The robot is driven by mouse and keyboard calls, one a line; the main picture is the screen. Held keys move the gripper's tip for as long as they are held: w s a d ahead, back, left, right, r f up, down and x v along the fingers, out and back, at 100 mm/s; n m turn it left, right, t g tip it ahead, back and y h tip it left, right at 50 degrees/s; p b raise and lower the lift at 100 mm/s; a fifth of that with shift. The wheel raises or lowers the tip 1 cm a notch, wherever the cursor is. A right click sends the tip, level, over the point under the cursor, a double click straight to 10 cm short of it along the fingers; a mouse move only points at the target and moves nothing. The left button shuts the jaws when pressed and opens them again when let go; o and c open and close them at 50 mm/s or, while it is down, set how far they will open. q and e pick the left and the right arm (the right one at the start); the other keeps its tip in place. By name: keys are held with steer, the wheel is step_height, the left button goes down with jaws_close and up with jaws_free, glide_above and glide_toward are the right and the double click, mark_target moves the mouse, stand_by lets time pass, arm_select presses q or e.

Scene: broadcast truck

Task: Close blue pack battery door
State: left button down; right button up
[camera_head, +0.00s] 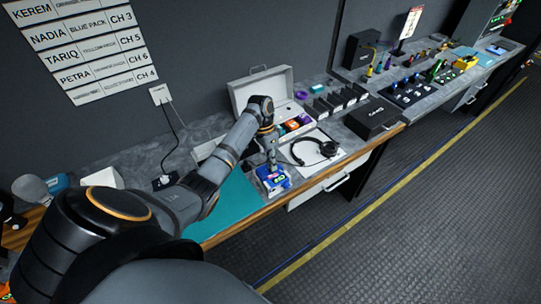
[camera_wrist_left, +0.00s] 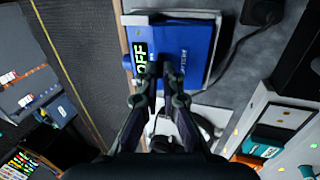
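The blue pack (camera_head: 272,181) lies near the front edge of the counter, by the right end of the teal mat. In the left wrist view the blue pack (camera_wrist_left: 196,50) shows its blue face and a dark display with green "OFF" letters. I cannot make out its battery door as a separate part or tell its position. My left gripper (camera_head: 271,165) points down at the pack from above. In the wrist view the left gripper (camera_wrist_left: 161,72) has its fingertips over the pack's face, with a narrow gap between them; contact is unclear. My right gripper is not in view.
A teal mat (camera_head: 228,212) lies left of the pack. Headphones (camera_head: 315,150) rest just right of it. An open white case (camera_head: 262,82) with coloured packs stands behind. A black box (camera_head: 373,118) sits further right. The floor in front of the counter is clear.

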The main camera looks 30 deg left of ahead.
arm_select(q)
steer(key=shift+s+d+f+t+y+p, duration=0.15)
steer(key=shift+d+t+y+p, duration=0.1)
steer(key=shift+y+p, duration=0.3)
steer(key=shift+s+d+f+t+y+p, duration=0.1)
steer(key=shift+d+t+y+p, duration=0.1)
steer(key=shift+y+p, duration=0.35)
steer(key=shift+d+f+t+y+p, duration=0.25)
steer(key=shift+f+y+p, duration=0.25)
steer(key=shift+p, duration=0.15)
steer(key=shift+s, duration=0.1)
steer(key=c, duration=1.5)
jaws_free()
step_height(320, 180, up, 7)
steer(key=shift+r, duration=0.2)
